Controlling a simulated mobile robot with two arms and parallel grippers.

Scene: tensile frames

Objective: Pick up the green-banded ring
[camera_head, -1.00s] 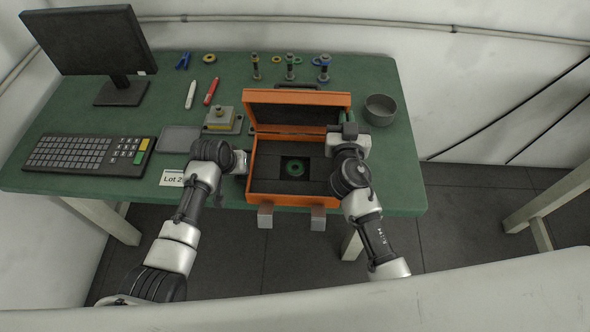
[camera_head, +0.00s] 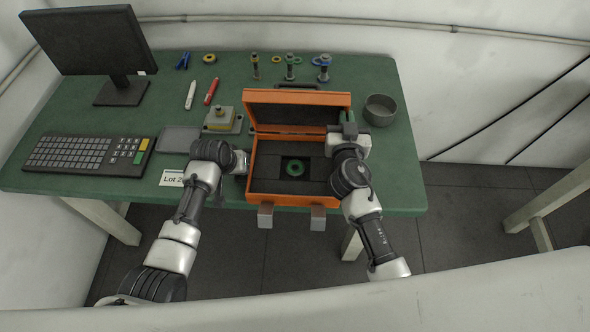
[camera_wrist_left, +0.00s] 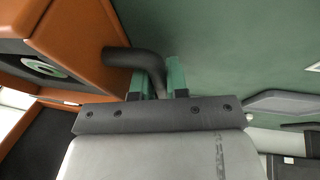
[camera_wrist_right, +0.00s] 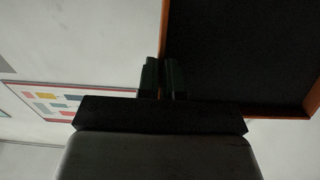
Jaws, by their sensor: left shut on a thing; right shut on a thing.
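The green ring (camera_head: 295,168) lies in a dark square recess in the foam of the open orange case (camera_head: 278,199); it also shows in the left wrist view (camera_wrist_left: 45,67). My left gripper (camera_head: 243,163) is at the case's left side, left of the ring. In the left wrist view its fingers (camera_wrist_left: 166,78) are shut on a dark curved handle (camera_wrist_left: 135,60) on the case's side. My right gripper (camera_head: 348,120) is at the raised lid's right edge (camera_head: 350,100). In the right wrist view its fingers (camera_wrist_right: 163,80) close on the lid's orange edge. Neither gripper touches the ring.
A grey bowl (camera_head: 380,110) stands right of the lid. Posts with rings (camera_head: 291,66) stand behind. Keyboard (camera_head: 88,153), monitor (camera_head: 85,40) and pens (camera_head: 191,95) are left. Two grey blocks (camera_head: 265,216) hang at the case's front.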

